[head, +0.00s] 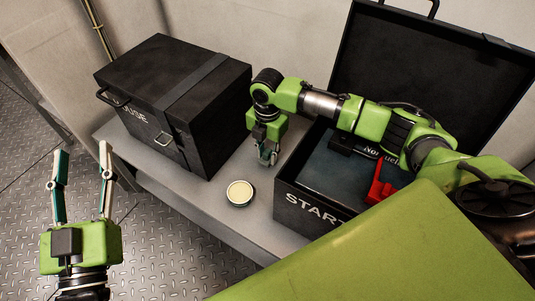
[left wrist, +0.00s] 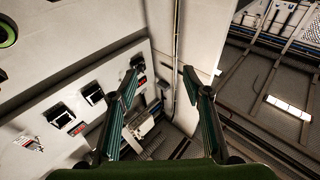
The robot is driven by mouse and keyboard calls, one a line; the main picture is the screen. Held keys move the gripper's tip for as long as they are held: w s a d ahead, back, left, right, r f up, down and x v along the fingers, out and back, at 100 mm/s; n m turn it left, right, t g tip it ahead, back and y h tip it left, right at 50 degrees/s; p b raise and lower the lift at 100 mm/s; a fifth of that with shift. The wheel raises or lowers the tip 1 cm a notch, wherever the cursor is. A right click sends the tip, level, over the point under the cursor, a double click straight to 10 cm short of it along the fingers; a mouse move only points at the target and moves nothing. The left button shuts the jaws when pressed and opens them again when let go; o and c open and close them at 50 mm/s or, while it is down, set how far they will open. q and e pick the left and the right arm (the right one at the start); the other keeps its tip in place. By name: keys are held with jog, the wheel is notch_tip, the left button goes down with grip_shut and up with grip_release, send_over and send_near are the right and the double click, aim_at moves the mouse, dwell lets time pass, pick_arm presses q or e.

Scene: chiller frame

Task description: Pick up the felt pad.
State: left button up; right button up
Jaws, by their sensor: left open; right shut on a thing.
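I cannot make out a felt pad for certain in either view. My right gripper (head: 268,159) points down over the bench between the two black cases. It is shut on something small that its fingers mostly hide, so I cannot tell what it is.
A closed black case (head: 175,105) stands on the grey bench (head: 258,225) at the back left. An open black case marked START (head: 292,196) stands at the right, its lid raised, with a red item (head: 382,184) and a dark item inside. Bench is clear around the tin.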

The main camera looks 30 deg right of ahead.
aim_at(267, 151)
notch_tip(267, 151, up, 4)
jog(key=shift+p, duration=0.7)
notch_tip(267, 151, up, 4)
jog(key=shift+r+p, duration=0.15)
jog(key=shift+p, duration=0.65)
pick_arm(q)
jog(key=s+a+f+g+y, duration=0.1)
jog(key=f+g, duration=0.3)
jog(key=f, duration=0.4)
jog(key=s+a+f+g+y, duration=0.1)
jog(key=s+a+f+g, duration=0.1)
jog(key=f+g, duration=0.3)
jog(key=shift+s+f+y, duration=0.4)
jog(key=shift+s+f, duration=0.1)
jog(key=shift+f, duration=1.3)
pick_arm(e)
jog(key=shift+r, duration=0.3)
pick_arm(q)
jog(key=shift+a, duration=0.1)
pick_arm(e)
jog(key=shift+o, duration=1)
jog(key=shift+c, duration=0.8)
